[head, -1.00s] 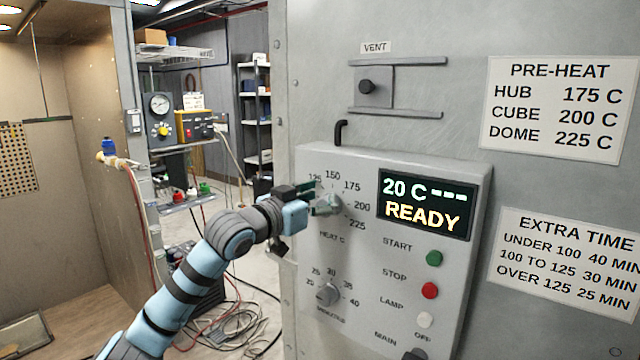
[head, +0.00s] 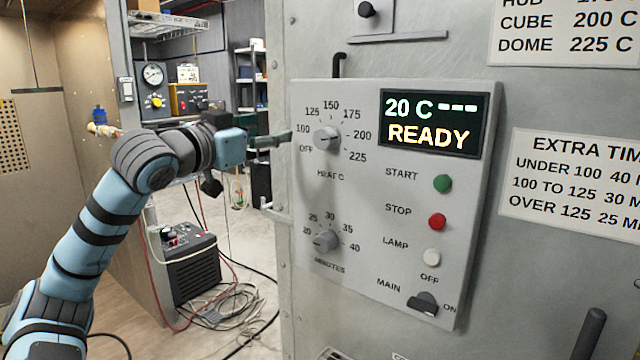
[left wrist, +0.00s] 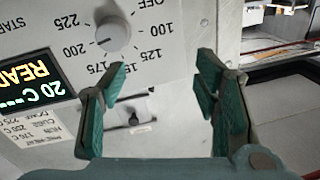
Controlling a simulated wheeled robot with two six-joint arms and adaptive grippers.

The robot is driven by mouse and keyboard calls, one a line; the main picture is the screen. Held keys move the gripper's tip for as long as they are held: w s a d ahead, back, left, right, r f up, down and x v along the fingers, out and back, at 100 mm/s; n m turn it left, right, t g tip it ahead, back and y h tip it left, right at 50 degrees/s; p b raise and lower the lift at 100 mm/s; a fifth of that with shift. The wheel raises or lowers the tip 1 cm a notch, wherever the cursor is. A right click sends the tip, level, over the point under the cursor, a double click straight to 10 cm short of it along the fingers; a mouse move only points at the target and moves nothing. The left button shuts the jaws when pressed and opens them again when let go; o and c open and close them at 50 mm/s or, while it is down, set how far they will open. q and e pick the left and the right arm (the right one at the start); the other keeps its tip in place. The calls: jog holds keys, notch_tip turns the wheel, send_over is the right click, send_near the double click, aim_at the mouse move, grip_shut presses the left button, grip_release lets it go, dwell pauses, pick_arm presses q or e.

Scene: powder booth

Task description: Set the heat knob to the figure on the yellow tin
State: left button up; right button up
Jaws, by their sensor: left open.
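The grey heat knob (head: 327,138) is on the upper part of the control panel (head: 305,225), ringed by OFF and figures from 100 to 225. In the left wrist view the heat knob (left wrist: 113,38) appears upside down, and its dark mark points at about 200. My left gripper (head: 272,140) is just left of the panel, apart from the knob. In the left wrist view its green fingers (left wrist: 165,92) are spread with nothing between them. I cannot make out a yellow tin in either view. My right gripper is out of view.
The display (head: 430,122) reads 20 C and READY. The minutes knob (head: 326,242) sits below the heat knob. Green start (head: 442,184), red stop (head: 437,221) and white lamp (head: 432,257) buttons and the main switch (head: 424,304) are right. A bracket (head: 275,210) juts out at the panel's left.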

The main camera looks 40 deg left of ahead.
pick_arm(q)
jog(key=s+d+f+n+b, duration=0.2)
jog(key=s+d+f, duration=0.1)
jog(key=s+f, duration=0.1)
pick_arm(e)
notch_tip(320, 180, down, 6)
pick_arm(q)
jog(key=n+h+p, duration=0.2)
jog(key=n+p, duration=0.1)
jog(key=p, duration=0.7)
send_near(321, 140)
jog(key=w+r, duration=0.1)
jog(key=w, duration=0.2)
jog(key=w+p, duration=0.1)
jog(key=w, duration=0.4)
jog(key=w+f+p, duration=0.1)
jog(key=w, duration=0.1)
jog(key=shift+w+a+p, duration=0.1)
jog(key=shift+w+p, duration=0.05)
jog(key=shift+p, duration=0.2)
jog(key=shift+a+f, duration=0.1)
jog(key=shift+c, duration=0.6)
jog(key=c, duration=1)
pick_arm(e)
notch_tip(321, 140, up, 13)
